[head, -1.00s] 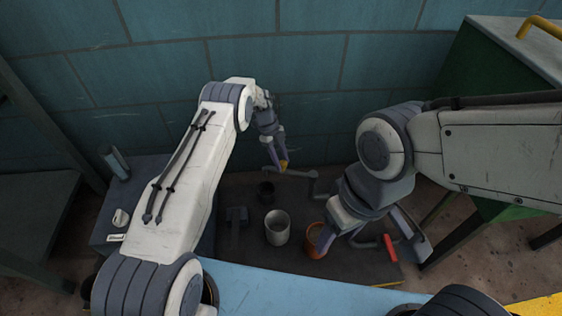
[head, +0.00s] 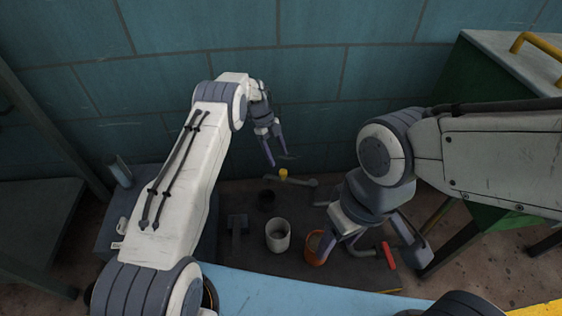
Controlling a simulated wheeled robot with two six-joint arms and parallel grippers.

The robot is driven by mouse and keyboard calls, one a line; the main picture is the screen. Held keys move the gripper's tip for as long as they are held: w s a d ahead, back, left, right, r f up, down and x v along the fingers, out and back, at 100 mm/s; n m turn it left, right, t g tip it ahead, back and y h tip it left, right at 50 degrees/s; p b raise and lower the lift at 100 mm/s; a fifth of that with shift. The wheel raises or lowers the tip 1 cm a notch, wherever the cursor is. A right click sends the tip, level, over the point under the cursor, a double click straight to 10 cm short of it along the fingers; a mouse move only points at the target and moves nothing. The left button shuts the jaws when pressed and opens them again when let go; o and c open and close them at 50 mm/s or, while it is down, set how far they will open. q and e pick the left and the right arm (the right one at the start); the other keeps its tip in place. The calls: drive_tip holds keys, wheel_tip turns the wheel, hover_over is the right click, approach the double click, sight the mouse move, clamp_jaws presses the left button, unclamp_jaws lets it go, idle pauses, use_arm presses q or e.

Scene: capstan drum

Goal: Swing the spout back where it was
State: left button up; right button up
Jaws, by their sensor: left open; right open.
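The spout (head: 298,181) is a thin grey arm low near the back wall, with a yellow piece (head: 284,173) at its left end. Its right end meets a small grey fitting. My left gripper (head: 277,159) is open and empty, fingers pointing down, just above and left of the yellow piece and apart from it. My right gripper (head: 374,250) is open, its fingers spread either side of a crank with a red handle (head: 389,256). I cannot tell whether it touches the crank. My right wrist hides part of the area right of the spout.
A green cabinet (head: 480,85) stands at the right. The tiled wall (head: 330,60) closes off the back.

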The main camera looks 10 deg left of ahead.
use_arm(q)
drive_tip(key=shift+p+v, duration=0.4)
drive_tip(key=shift+v, duration=1.5)
